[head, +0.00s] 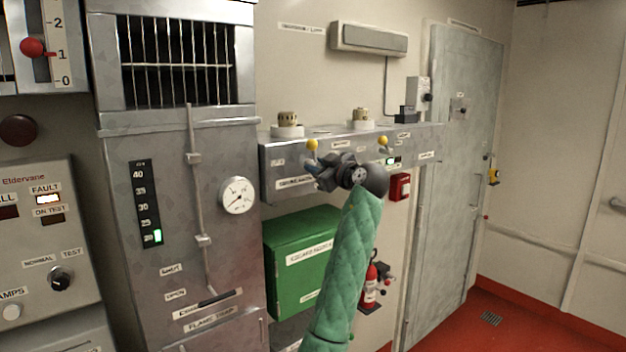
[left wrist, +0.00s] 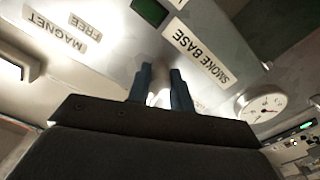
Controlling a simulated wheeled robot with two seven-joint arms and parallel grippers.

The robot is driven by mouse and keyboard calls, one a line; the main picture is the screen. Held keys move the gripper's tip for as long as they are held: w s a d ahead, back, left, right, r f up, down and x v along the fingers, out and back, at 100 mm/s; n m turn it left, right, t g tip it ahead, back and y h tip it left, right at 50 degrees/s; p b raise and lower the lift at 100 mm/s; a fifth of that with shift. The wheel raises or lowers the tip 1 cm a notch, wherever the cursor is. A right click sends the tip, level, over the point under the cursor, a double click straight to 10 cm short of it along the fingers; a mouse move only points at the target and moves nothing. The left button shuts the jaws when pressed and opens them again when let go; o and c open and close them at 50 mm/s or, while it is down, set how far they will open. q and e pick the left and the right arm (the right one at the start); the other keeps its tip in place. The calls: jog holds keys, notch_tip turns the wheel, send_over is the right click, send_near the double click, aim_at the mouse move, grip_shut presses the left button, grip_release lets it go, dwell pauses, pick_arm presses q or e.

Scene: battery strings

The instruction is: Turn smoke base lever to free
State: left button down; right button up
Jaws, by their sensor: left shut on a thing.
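A grey shelf-like housing (head: 275,160) on the wall carries two yellow-knobbed levers, a left one (head: 312,145) and a right one (head: 383,141). My left gripper (head: 318,175) is at the left lever, just below its yellow knob. In the left wrist view my gripper's two blue fingers (left wrist: 160,88) are close together around a pale, blurred piece, which fits the lever; the contact is partly hidden. Labels SMOKE BASE (left wrist: 198,55), FREE (left wrist: 84,23) and MAGNET (left wrist: 64,38) show on the grey face beyond the fingers. My right gripper is not in view.
Two detectors on white bases (head: 287,125) (head: 363,118) sit on top of the housing. A green box (head: 300,262) hangs below. A round gauge (head: 238,195) is on the left cabinet. A red call point (head: 399,187) and an extinguisher (head: 369,287) are right of my arm.

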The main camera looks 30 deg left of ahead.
pick_arm(q)
jog(key=m+b, duration=0.1)
jog(key=m, duration=0.1)
jog(key=m+b, duration=0.2)
jog(key=m, duration=0.1)
jog(key=shift+f+m, duration=0.2)
jog(key=shift+m, duration=0.1)
jog(key=m, duration=0.2)
jog(key=shift+m, duration=0.3)
jog(key=shift+r+m, duration=0.15)
jog(key=shift+m, duration=1.65)
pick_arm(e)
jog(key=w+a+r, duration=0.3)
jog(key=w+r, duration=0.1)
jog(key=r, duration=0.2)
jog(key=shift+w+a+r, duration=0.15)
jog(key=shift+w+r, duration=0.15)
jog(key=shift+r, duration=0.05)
pick_arm(q)
jog(key=c, duration=1.3)
grip_release()
jog(key=shift+o, duration=0.2)
jog(key=shift+d, duration=0.1)
